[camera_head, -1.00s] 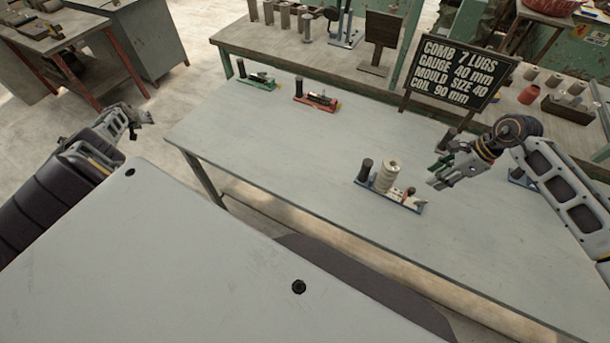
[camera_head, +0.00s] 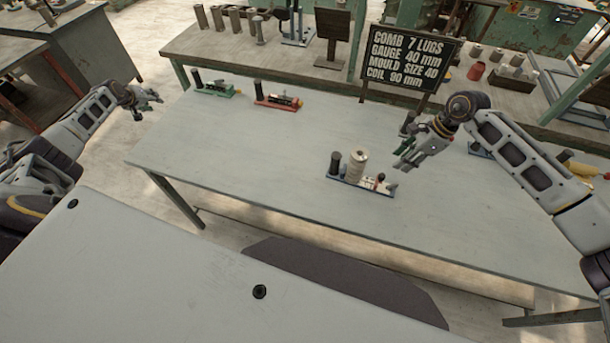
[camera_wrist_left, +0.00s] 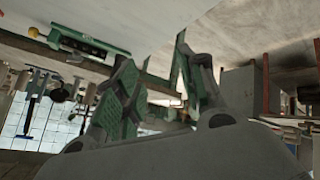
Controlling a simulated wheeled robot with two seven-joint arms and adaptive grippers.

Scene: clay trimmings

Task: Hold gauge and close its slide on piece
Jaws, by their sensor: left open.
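The blue gauge (camera_head: 362,185) lies on the grey table with a black upright handle at its left end. A pale ribbed cylindrical piece (camera_head: 357,166) stands on the gauge beside the handle. The slide (camera_head: 380,182), with a dark-red knob, is at the right end; its gap to the piece is too small to judge. My right gripper (camera_head: 402,158) appears open and empty, above and just right of the gauge. My left gripper (camera_head: 153,100) is open and empty near the table's far-left corner, far from the gauge. Its spread fingers show in the left wrist view (camera_wrist_left: 157,62).
A green gauge (camera_head: 215,89) and a red gauge (camera_head: 278,102) lie along the table's back left. A black sign (camera_head: 408,60) stands at the back edge. Another dark-handled tool (camera_head: 408,122) is behind my right gripper. The table's left and middle are clear.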

